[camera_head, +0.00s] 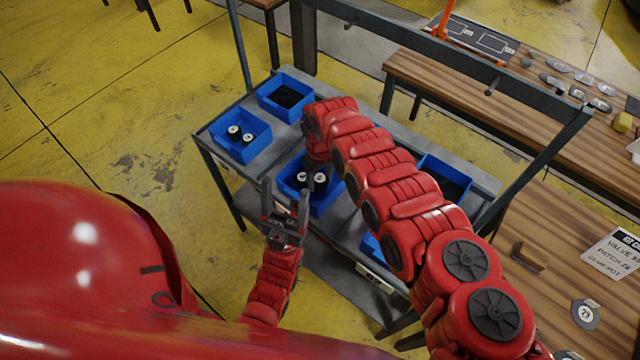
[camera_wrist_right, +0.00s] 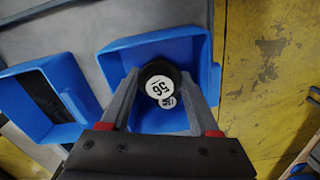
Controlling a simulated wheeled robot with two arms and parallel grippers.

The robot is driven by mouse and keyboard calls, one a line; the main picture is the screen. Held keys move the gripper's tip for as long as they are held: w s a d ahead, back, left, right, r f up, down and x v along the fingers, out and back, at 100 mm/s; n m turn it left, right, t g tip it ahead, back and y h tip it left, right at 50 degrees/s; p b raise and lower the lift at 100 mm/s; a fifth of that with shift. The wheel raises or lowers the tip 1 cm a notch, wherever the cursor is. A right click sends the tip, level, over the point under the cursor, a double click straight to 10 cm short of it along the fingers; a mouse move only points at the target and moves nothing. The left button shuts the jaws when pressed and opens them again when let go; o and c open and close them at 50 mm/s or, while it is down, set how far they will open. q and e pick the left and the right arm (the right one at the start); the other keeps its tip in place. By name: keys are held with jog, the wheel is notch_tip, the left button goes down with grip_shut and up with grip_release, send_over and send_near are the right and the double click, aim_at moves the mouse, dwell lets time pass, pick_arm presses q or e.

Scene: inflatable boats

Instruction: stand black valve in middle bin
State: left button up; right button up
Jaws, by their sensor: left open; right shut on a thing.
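A black valve (camera_wrist_right: 160,80) with a white top marked 56 is between my right gripper's (camera_wrist_right: 160,98) fingers in the right wrist view. The fingers are shut on it, over the middle blue bin (camera_wrist_right: 113,57). A second white top (camera_wrist_right: 167,102) shows just beside it, partly covered. In the head view, two black valves with white tops (camera_head: 302,177) (camera_head: 320,178) show at the middle bin (camera_head: 330,203). My right arm hides its gripper there. Whether the held valve touches the bin floor I cannot tell. My left gripper (camera_head: 286,205) is open and empty in front of the bin.
On the grey cart (camera_head: 228,107), a left blue bin (camera_head: 262,147) holds two white-topped valves and a back bin (camera_head: 270,88) holds dark pieces. Another bin (camera_head: 450,175) is right of my arm. Wooden tables (camera_head: 545,225) stand to the right. A cart rail (camera_head: 450,55) runs behind.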

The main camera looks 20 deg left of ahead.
jog(key=shift+w+f+b, duration=0.15)
jog(key=shift+f+b, duration=0.25)
jog(key=shift+f, duration=0.5)
notch_tip(320, 180, down, 4)
jog(key=b, duration=0.2)
jog(key=shift+r+b, duration=0.2)
jog(key=shift+b, duration=0.2)
jog(key=shift+d, duration=0.1)
jog(key=o, duration=1.4)
jog(key=shift+f, duration=0.1)
jog(key=shift+c, duration=0.2)
